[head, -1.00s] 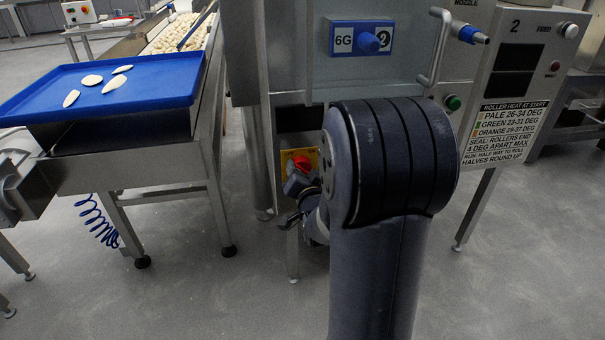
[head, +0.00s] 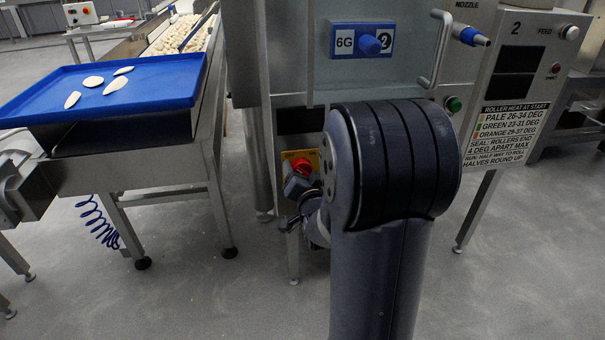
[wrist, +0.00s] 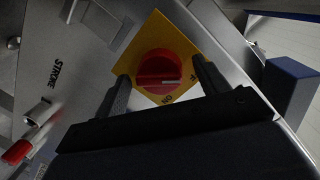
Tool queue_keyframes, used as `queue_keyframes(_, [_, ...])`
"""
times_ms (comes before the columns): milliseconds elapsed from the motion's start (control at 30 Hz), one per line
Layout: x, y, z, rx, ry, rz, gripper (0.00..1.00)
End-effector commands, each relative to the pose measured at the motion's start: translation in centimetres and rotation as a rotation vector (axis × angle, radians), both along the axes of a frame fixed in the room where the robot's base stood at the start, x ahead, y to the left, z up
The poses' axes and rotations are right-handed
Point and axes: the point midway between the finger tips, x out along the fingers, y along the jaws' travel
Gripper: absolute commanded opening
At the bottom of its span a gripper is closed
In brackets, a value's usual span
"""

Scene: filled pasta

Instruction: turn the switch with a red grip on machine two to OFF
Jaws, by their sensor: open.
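The switch with a red grip (wrist: 165,75) sits on a yellow plate (wrist: 152,28) in the wrist view. A pale line runs across the grip, nearly level in the picture. "ON" is printed on the plate below the grip; another mark at the right is partly hidden by a finger. My gripper (wrist: 160,80) is open, with one finger on each side of the grip; contact cannot be told. In the head view the red grip (head: 301,165) and yellow plate (head: 314,155) show low on machine two (head: 410,75), just above my gripper (head: 298,188), partly hidden by it.
A blue tray (head: 150,85) with pale pieces stands at left. The wrist view shows a blue block (wrist: 292,88) at right and a red-tipped part (wrist: 18,152) lower left.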

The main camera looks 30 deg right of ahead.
Motion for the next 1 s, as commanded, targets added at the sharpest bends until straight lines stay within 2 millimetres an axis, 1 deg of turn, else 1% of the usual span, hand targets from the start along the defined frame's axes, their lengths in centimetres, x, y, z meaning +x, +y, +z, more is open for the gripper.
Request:
queue_keyframes(167, [-2.2, 0.6, 0.5, 0.000, 0.000, 0.000, 0.69])
queue_keyframes(400, [-6.6, 1.9, 1.0, 0.000, 0.001, -0.001, 0.69])
queue_keyframes(600, [-9.1, 2.6, 1.2, -0.001, 0.000, 0.000, 0.69])
queue_keyframes(767, [-9.9, 2.9, 1.3, -0.001, -0.001, 0.000, 0.69])
queue_keyframes(1000, [-10.0, 2.9, 1.2, -0.001, -0.001, 0.000, 0.69])
